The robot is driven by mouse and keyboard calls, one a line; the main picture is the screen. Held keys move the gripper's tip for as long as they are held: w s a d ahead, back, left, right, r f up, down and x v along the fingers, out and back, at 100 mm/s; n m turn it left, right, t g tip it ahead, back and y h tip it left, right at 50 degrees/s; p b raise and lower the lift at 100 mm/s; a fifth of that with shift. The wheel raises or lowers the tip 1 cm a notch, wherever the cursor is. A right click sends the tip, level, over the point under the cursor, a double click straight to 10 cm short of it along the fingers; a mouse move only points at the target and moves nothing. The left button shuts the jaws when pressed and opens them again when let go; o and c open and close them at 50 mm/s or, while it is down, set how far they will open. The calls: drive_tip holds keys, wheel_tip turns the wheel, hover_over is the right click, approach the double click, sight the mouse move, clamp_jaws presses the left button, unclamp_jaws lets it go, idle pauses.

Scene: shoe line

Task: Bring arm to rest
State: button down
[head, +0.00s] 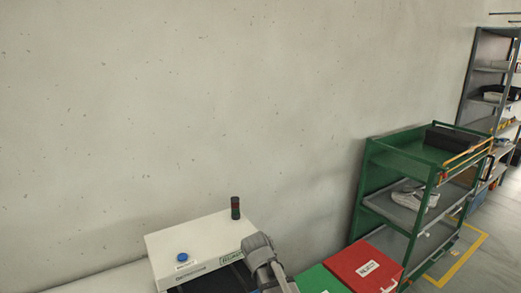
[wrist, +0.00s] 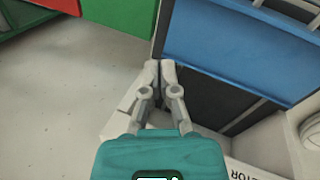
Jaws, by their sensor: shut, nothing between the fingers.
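My gripper (wrist: 160,68) shows in the wrist view with its two grey fingers together and nothing between them. I cannot tell whether the fingertips touch the machine. In the head view a grey part of my arm stands in front of the white machine (head: 190,243); the gripper itself is hidden there.
A red box (head: 362,264) and a green box (head: 320,280) stand right of the machine. A green cart (head: 408,160) holds a white shoe (head: 414,197) and a dark box (head: 452,139). Grey shelves (head: 480,85) stand far right.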

drive_tip(key=s+d+f+m+g+y+b, duration=0.2)
drive_tip(key=s+d+f+m, duration=0.4)
drive_tip(key=s+d+m, duration=0.3)
drive_tip(key=shift+s+d+f+g+y+b, duration=0.4)
drive_tip(key=shift+s+d+b, duration=0.8)
drive_tip(key=shift+d, duration=1.15)
drive_tip(key=shift+w+r, duration=0.15)
drive_tip(key=shift+w, duration=0.05)
